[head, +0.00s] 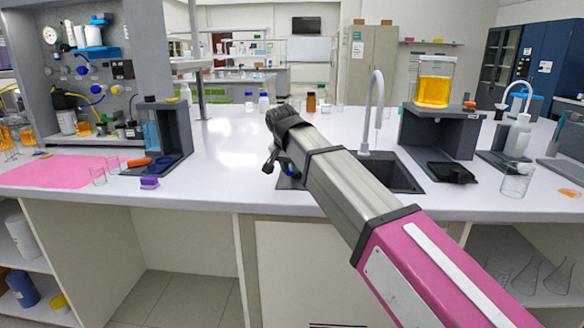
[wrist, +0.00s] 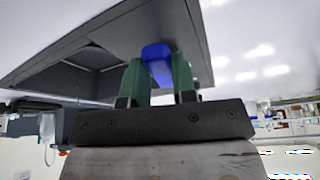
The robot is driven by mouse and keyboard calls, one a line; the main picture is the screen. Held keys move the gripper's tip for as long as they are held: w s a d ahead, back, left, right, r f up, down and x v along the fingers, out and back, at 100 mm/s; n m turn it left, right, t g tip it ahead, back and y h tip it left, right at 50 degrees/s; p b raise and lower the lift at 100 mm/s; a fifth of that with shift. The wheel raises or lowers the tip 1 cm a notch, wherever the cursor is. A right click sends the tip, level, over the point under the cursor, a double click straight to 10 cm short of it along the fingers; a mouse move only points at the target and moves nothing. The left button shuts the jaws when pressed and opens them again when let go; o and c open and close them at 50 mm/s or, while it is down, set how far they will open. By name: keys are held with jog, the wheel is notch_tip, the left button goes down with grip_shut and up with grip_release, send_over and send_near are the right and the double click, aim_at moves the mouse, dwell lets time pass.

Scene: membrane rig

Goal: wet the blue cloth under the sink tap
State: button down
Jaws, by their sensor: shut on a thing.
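In the wrist view my gripper (wrist: 158,72) has its two green fingers closed on the blue cloth (wrist: 157,54), which looks like a small folded block. In the head view my gripper (head: 282,166) is at the left end of the dark sink (head: 402,178). It is mostly hidden behind my wrist, so the cloth's exact height over the basin cannot be told. The pale arched tap (head: 371,110) stands behind the sink, to the right of my gripper. Whether water runs from it cannot be told.
A grey stand (head: 438,133) with a beaker of orange liquid (head: 433,91) is right of the sink. Small bottles (head: 311,103) stand behind. At left are a pink mat (head: 55,171), a dark stand (head: 172,140) and a purple block (head: 149,183).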

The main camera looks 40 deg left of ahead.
jog(key=c, duration=0.9)
grip_release()
jog(key=v, duration=1)
jog(key=shift+s+r, duration=0.2)
jog(key=shift+r, duration=0.15)
